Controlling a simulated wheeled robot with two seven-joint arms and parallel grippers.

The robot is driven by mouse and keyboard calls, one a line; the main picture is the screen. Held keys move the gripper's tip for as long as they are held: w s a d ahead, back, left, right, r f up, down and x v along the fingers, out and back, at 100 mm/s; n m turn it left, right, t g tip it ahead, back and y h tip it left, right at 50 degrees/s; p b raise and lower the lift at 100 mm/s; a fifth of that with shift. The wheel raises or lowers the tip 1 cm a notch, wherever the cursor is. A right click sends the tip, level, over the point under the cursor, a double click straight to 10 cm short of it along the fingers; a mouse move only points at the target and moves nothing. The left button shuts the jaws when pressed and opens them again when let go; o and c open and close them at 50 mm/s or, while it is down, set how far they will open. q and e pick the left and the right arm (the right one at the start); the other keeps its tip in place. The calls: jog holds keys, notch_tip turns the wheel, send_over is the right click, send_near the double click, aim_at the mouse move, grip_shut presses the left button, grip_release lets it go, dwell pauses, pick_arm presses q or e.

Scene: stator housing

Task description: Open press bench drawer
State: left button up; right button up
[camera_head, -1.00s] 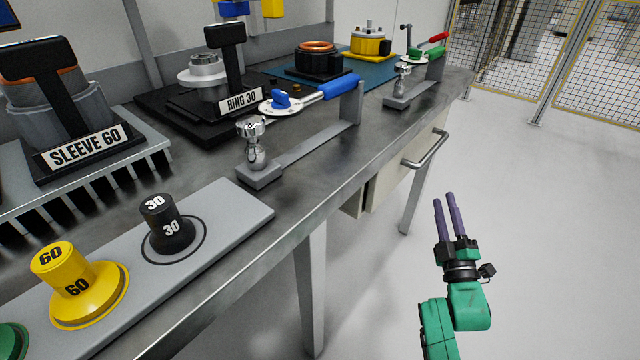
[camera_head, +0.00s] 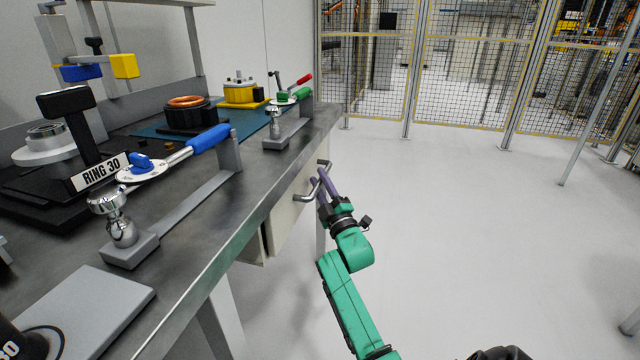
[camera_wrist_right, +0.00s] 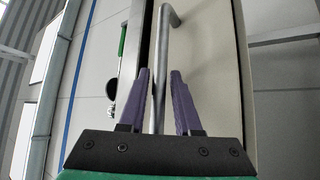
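The press bench drawer (camera_head: 290,212) is a pale front under the bench top, with a silver bar handle (camera_head: 326,165). In the right wrist view the handle (camera_wrist_right: 161,60) runs lengthwise between the two purple fingers. My right gripper (camera_head: 320,184) is at the handle, with its fingers apart on either side of the bar. In the right wrist view the right gripper (camera_wrist_right: 160,88) shows a gap between the bar and at least the right finger. The drawer looks shut. My left gripper is not in view.
The steel bench top (camera_head: 215,235) overhangs the drawer. Open floor (camera_head: 470,220) lies to the right, before a mesh fence (camera_head: 465,70).

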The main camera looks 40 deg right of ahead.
grip_shut()
jog(key=shift+f, duration=0.15)
dwell(1.2)
